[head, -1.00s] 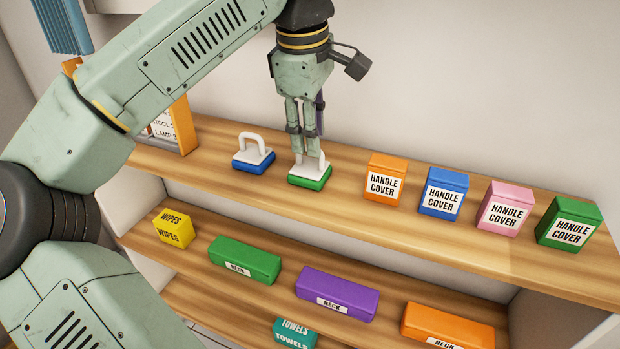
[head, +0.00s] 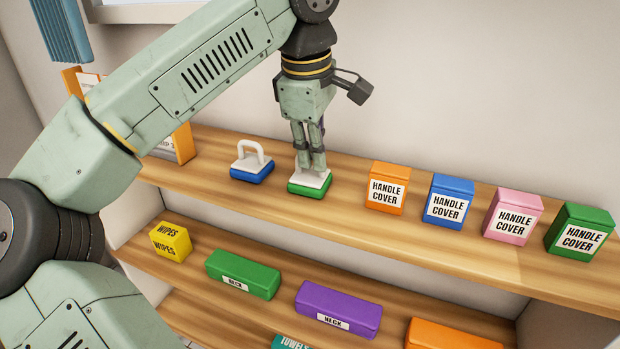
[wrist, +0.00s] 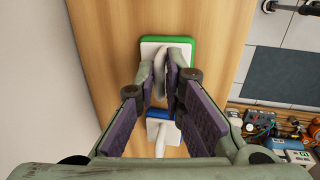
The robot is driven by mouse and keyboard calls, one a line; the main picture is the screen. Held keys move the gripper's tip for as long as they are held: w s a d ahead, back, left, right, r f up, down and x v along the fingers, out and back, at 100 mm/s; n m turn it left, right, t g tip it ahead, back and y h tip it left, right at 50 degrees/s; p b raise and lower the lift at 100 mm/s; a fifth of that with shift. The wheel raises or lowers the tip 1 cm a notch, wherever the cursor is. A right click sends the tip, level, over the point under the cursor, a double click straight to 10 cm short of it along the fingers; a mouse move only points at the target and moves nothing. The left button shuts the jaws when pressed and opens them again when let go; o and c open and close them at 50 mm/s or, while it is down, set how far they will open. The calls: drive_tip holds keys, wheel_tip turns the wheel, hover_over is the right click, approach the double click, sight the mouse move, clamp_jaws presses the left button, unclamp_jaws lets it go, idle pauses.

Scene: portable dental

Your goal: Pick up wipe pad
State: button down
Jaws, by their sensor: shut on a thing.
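The green-based wipe pad (head: 310,187) has a white top and a white handle. It sits on the upper wooden shelf, apparently still resting on the board. My gripper (head: 312,166) points down over it and is shut on its handle, which the fingers largely hide in the head view. In the wrist view, the handle (wrist: 159,72) stands between my two fingertips (wrist: 166,76), above the green pad (wrist: 190,41). A second pad with a blue base (head: 250,176) and white loop handle stands just left of it, apart from my gripper.
Orange (head: 387,187), blue (head: 448,200), pink (head: 512,216) and green (head: 580,231) handle cover boxes stand to the right on the same shelf. An orange holder (head: 182,143) is at the left. The lower shelf holds a yellow wipes box (head: 170,242) and neck boxes. A wall is behind.

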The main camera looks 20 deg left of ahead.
idle(0.4)
drive_tip(key=shift+r+p, duration=0.85)
drive_tip(key=shift+r, duration=0.05)
wheel_tip(320, 180, up, 2)
drive_tip(key=shift+r+p, duration=0.15)
drive_tip(key=shift+p, duration=0.9)
drive_tip(key=s+d+b, duration=0.2)
drive_tip(key=s+d, duration=0.1)
drive_tip(key=s, duration=1.2)
drive_tip(key=shift+s+r, duration=0.35)
drive_tip(key=shift+r, duration=0.1)
drive_tip(key=shift+d, duration=0.1)
drive_tip(key=c, duration=2.3)
unclamp_jaws()
clamp_jaws()
